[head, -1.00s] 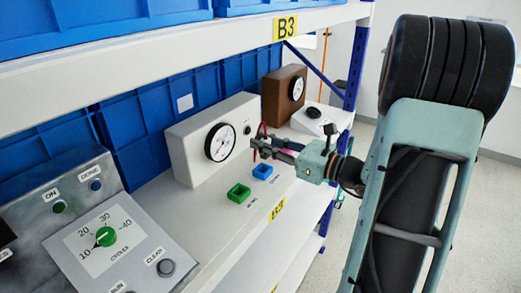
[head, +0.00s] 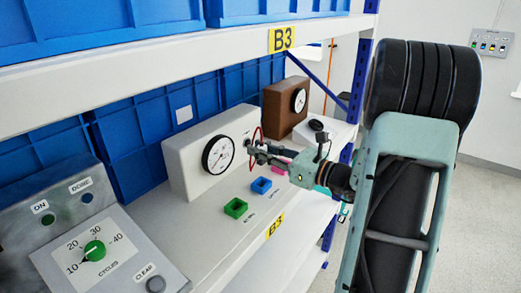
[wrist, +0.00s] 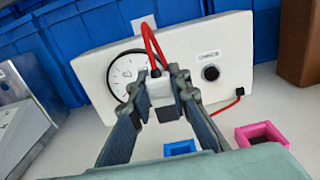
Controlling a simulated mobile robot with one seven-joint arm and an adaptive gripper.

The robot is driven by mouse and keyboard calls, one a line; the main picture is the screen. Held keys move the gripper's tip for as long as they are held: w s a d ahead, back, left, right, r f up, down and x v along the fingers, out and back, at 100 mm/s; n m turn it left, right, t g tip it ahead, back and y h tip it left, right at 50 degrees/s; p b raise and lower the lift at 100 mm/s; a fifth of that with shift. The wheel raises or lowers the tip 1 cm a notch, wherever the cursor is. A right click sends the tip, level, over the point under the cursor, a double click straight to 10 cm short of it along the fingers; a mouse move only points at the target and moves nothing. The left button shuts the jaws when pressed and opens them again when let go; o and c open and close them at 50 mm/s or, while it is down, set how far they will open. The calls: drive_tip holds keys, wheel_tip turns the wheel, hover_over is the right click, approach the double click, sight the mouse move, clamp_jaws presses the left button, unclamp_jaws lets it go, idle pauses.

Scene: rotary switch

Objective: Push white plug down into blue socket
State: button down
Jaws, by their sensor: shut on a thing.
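My gripper (head: 256,150) is shut on the white plug (wrist: 160,91), which has a red cable and a dark lower end. The plug is held between the fingertips (wrist: 157,84) in the wrist view, above the shelf and in front of the white gauge box. The blue socket (head: 261,186) is a small open-topped block on the shelf. In the wrist view the blue socket (wrist: 179,147) shows just beyond my gripper's body, partly hidden by a finger. The plug is apart from the socket. In the head view the plug is too small to make out clearly.
A green socket (head: 235,208) sits left of the blue one, and a pink socket (wrist: 262,133) right of it. The white gauge box (head: 185,165) stands behind, with the red cable running to it. A brown gauge box (head: 280,108) is farther right. The upper shelf (head: 170,53) overhangs.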

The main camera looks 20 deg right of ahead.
drive_tip(key=shift+f+b, duration=2)
drive_tip(key=shift+f, duration=0.75)
drive_tip(key=shift+f+b, duration=1.3)
drive_tip(key=shift+f, duration=0.35)
drive_tip(key=c, duration=1.7)
unclamp_jaws()
drive_tip(key=v, duration=1.2)
